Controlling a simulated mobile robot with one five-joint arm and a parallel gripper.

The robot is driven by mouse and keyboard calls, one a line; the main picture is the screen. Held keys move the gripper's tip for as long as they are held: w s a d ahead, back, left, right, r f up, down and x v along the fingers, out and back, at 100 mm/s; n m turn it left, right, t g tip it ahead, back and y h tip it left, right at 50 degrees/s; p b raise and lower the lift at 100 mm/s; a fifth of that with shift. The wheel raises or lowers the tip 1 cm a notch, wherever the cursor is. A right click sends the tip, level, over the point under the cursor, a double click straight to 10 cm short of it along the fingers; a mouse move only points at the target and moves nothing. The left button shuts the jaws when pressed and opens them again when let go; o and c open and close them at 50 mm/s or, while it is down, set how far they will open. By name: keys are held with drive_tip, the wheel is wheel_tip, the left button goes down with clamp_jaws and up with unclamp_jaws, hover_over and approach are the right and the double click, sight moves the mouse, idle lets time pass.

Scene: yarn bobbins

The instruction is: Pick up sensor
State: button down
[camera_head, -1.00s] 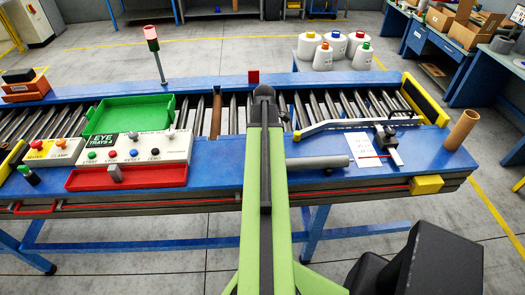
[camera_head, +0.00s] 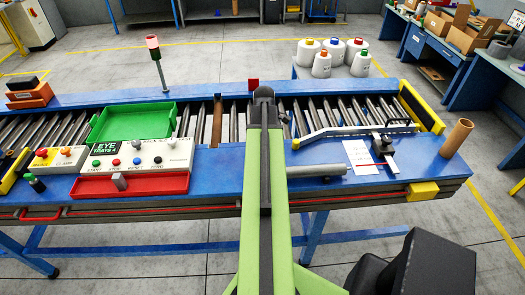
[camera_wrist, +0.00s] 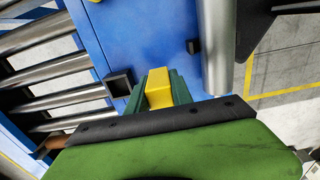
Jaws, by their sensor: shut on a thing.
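In the wrist view, my gripper (camera_wrist: 158,82) has dark green fingers closed on a yellow block (camera_wrist: 158,90). Only part of the block shows, and I cannot tell from this view whether it is the sensor. The blue table surface lies beyond the fingertips. In the head view my green arm hides the gripper and what it holds. A small black-and-grey device (camera_head: 384,148) stands on the table at the right, beside a white sheet (camera_head: 359,153), apart from my arm.
A grey cylinder (camera_head: 316,167) lies right of my arm; a white rail (camera_head: 345,131) runs behind it. A control box (camera_head: 140,155), green tray (camera_head: 130,123) and red tray (camera_head: 127,184) are at left. A brown tube (camera_head: 457,137) stands at the right end.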

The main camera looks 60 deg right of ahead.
drive_tip(key=s+d+r+p, duration=0.1)
drive_tip(key=s+r+p, duration=0.8)
drive_tip(key=s+r, duration=0.2)
drive_tip(key=shift+s+p, duration=0.3)
drive_tip(key=shift+p, duration=0.05)
